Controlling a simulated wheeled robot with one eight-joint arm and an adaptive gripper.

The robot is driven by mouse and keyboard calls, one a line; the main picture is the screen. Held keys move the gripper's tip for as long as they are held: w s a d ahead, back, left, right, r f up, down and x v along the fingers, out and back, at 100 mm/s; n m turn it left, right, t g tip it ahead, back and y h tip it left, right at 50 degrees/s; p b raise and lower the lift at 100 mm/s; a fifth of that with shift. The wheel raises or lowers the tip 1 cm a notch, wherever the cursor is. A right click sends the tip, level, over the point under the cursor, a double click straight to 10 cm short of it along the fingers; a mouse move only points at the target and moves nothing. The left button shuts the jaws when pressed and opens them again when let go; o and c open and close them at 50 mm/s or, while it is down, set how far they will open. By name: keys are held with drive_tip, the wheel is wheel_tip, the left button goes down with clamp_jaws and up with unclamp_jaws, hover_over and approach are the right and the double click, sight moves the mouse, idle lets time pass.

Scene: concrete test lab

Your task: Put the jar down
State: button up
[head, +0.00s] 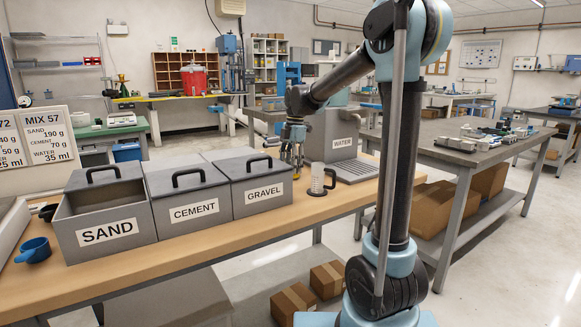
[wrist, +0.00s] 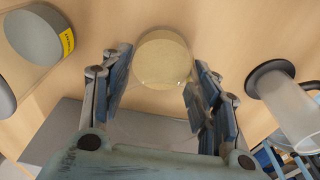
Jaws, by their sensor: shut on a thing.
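The jar (wrist: 163,58) is a round, see-through, yellowish vessel at the top middle of the wrist view, between my two fingertips. My gripper (wrist: 160,68) is shut on it, with one finger on each side. In the head view my gripper (head: 293,158) points down behind the right end of the gravel bin, above the wooden bench (head: 285,222). The jar is mostly hidden there by the fingers and the bin. I cannot tell whether its base touches the bench.
Grey bins for sand (head: 106,232), cement (head: 194,210) and gravel (head: 264,190) line the bench to the left.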

drive_tip(key=o, duration=1.2)
drive_tip(key=shift+f, duration=0.1)
drive_tip(key=shift+o, duration=0.2)
wheel_tip(320, 180, up, 12)
drive_tip(key=d, duration=0.1)
drive_tip(key=shift+w, duration=0.4)
drive_tip(key=shift+d, duration=0.1)
